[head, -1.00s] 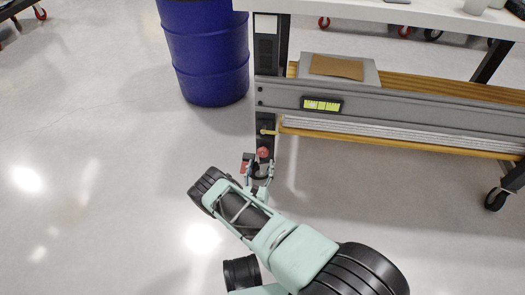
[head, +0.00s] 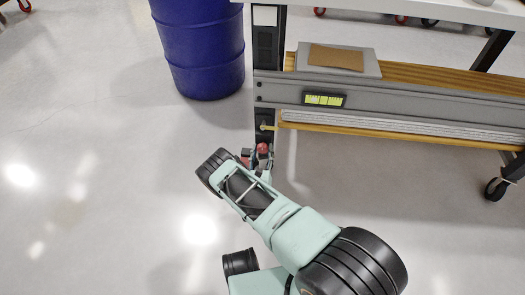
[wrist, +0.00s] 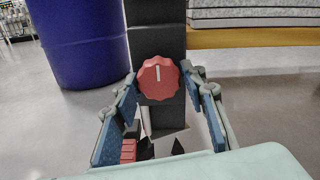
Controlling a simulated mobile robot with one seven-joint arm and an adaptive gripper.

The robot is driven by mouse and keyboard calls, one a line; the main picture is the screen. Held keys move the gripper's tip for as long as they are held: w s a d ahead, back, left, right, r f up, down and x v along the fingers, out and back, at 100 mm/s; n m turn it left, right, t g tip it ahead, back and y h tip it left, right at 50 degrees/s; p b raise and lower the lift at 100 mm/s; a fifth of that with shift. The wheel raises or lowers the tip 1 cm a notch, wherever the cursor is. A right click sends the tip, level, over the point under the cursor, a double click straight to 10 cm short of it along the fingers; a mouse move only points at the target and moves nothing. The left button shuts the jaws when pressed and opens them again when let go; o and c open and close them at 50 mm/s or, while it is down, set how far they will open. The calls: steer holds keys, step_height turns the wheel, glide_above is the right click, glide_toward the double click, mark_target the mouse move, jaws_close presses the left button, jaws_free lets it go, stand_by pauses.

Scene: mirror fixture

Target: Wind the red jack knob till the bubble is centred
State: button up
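The red jack knob (wrist: 159,78) is on the dark post of the bench, with a white mark pointing up. It also shows in the head view (head: 262,149), partly hidden by my gripper. My gripper (wrist: 160,105) is open, its blue-padded fingers left and right of the knob with gaps on both sides. I see no contact with the knob. The level (head: 324,99), with a yellow-green vial, is on the grey beam (head: 420,112). The bubble's place is too small to tell for sure.
A blue drum (head: 200,45) stands left of the post (head: 267,50). A brass-coloured fitting (head: 266,127) sticks out above the knob. A brown sheet (head: 336,58) lies on a grey plate on the shelf. A caster (head: 496,189) is at the right. The floor in front is clear.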

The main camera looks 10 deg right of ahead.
steer(key=c, duration=0.6)
steer(key=shift+c, duration=0.2)
